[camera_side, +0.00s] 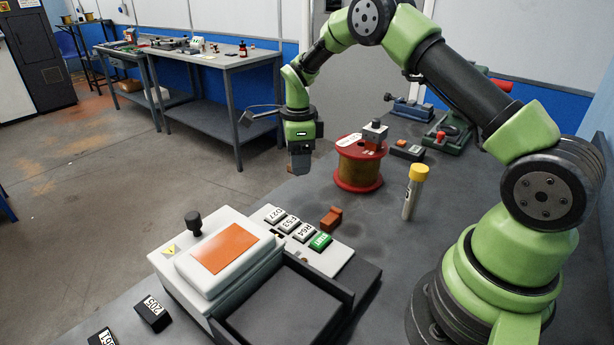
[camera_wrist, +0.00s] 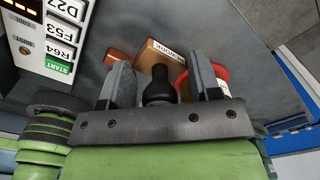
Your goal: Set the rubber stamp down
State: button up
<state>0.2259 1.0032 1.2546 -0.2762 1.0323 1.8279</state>
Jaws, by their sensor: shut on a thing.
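My gripper (camera_side: 300,160) hangs in the air left of the red spool in the side view. In the wrist view its two grey fingers (camera_wrist: 160,88) are shut on the black knob handle of the rubber stamp (camera_wrist: 157,88). The stamp's wooden base, with a white label reading REWORK, shows beyond the handle. In the side view the stamp is mostly hidden by the fingers, and I cannot make out its underside.
A red spool (camera_side: 358,178) of brown wire carries a grey block. A yellow-capped tube (camera_side: 413,192) stands right of it. A small orange-brown block (camera_side: 331,217) lies beside the keyed panel (camera_side: 342,257). A white machine (camera_side: 217,262) and black tray (camera_side: 285,315) stand in front.

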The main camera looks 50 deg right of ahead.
notch_tip(320, 180, up, 13)
jog(key=shift+f, duration=0.2)
jog(key=s+d+m, duration=0.1)
jog(key=s+d, duration=0.1)
jog(key=d, duration=0.3)
jog(key=s+d+m, duration=0.2)
jog(key=s+d, duration=0.1)
jog(key=d, duration=0.2)
jog(key=s+d+m, duration=0.1)
jog(key=s+d, duration=0.1)
jog(key=d, duration=0.3)
jog(key=shift+s+d+r+m, duration=0.1)
jog(key=shift+s+d+m, duration=0.25)
jog(key=shift+m, duration=0.05)
jog(key=s+d+m, duration=0.4)
jog(key=s+d, duration=0.6)
jog(key=s, duration=0.2)
notch_tip(320, 180, down, 16)
jog(key=shift+s+d+f, duration=0.1)
jog(key=shift+s, duration=0.05)
jog(key=shift+f, duration=2.45)
jog(key=o, duration=0.9)
jog(key=shift+f, duration=0.1)
jog(key=shift+o, duration=0.2)
